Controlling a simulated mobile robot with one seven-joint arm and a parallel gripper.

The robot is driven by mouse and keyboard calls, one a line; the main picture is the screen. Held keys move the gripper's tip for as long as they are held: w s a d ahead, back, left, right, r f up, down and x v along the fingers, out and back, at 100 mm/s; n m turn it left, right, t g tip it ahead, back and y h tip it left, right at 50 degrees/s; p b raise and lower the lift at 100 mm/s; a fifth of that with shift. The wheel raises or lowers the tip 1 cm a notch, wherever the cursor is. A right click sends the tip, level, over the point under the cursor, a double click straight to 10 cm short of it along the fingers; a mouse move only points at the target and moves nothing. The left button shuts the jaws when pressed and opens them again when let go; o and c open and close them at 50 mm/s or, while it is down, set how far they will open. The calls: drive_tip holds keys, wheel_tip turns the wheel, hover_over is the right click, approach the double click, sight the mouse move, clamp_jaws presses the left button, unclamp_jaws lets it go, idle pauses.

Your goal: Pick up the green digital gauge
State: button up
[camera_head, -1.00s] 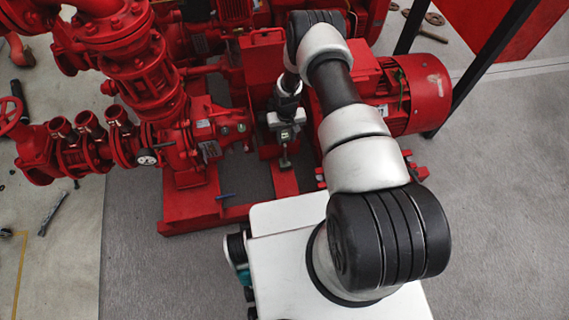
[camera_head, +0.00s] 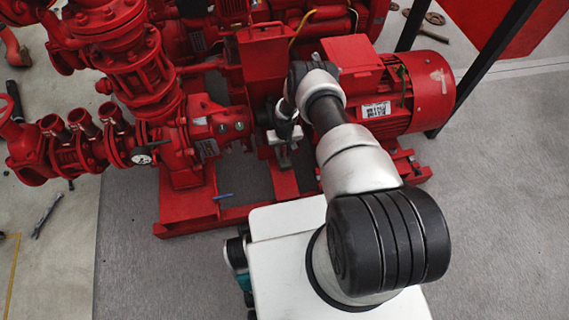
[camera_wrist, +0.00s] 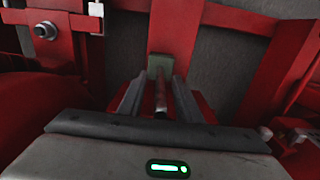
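A small grey-green, square-faced piece (camera_wrist: 160,66), which looks like the green digital gauge, shows in the wrist view just past my fingertips. A brownish stem runs from it back between the fingers. My gripper (camera_wrist: 160,84) has its two fingers apart, one on each side of the stem. I see no clear contact with the gauge. In the head view my gripper (camera_head: 284,143) is low in front of the red pump, and the gauge is small and largely hidden there.
Red pump castings and valves (camera_head: 150,80) stand to the left, with a white-faced dial (camera_head: 142,157). A red motor (camera_head: 425,95) is to the right. Red base rails (camera_head: 283,182) lie below my gripper. Grey floor (camera_head: 500,200) is clear on the right.

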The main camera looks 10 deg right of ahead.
drive_tip(key=shift+c, duration=0.4)
clamp_jaws()
drive_tip(key=shift+r, duration=0.1)
idle(0.8)
